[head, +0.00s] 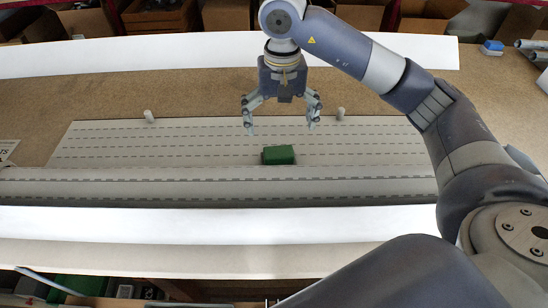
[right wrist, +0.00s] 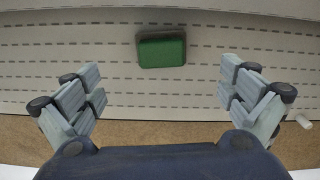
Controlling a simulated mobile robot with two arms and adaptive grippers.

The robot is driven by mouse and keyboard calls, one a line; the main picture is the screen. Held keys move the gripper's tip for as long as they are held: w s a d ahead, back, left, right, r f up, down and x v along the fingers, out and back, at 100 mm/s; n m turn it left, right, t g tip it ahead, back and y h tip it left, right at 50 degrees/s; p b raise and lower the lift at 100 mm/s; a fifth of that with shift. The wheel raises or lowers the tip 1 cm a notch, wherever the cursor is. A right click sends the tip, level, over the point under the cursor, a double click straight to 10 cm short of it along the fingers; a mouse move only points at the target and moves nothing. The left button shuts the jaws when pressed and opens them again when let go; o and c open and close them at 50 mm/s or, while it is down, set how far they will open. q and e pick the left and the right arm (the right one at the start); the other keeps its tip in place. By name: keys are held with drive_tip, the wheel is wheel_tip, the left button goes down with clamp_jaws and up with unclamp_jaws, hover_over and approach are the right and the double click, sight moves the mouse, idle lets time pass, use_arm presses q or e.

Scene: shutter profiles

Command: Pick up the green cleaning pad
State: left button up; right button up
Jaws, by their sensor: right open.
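The green cleaning pad (head: 278,155) is a small block lying on the pale slotted shutter profiles (head: 380,145), near the middle of the head view. In the right wrist view the pad (right wrist: 161,50) is at the top centre, beyond and between the fingers, with a dark edge on its far side. My right gripper (head: 282,124) is open and empty, with its fingers pointing down above the profiles. In the right wrist view its fingers (right wrist: 160,90) are spread wide, apart from the pad. My left gripper is not in view.
Two small white pegs (head: 149,116) stand along the far edge of the profiles; the other peg (head: 340,113) is right of the gripper. A brown work surface (head: 205,85) lies behind. A blue and white block (head: 492,47) is at the far right. The profiles around the pad are clear.

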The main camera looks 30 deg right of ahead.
sight(279, 152)
drive_tip(key=shift+w+f, duration=0.2)
drive_tip(key=shift+f, duration=0.35)
drive_tip(key=shift+w+f, duration=0.2)
drive_tip(key=shift+f, duration=0.35)
drive_tip(key=f, duration=0.2)
drive_tip(key=f+p, duration=0.1)
drive_tip(key=shift+s+f, duration=0.1)
drive_tip(key=shift+s, duration=0.15)
drive_tip(key=shift+f, duration=0.55)
drive_tip(key=f+p, duration=0.2)
drive_tip(key=f, duration=0.2)
drive_tip(key=shift+w, duration=0.2)
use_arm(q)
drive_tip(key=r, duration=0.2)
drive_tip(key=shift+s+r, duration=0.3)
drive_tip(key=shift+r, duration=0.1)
use_arm(e)
drive_tip(key=shift+f, duration=0.45)
drive_tip(key=shift+w, duration=0.1)
drive_tip(key=shift+c, duration=0.5)
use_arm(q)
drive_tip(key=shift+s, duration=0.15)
use_arm(e)
drive_tip(key=c, duration=1.3)
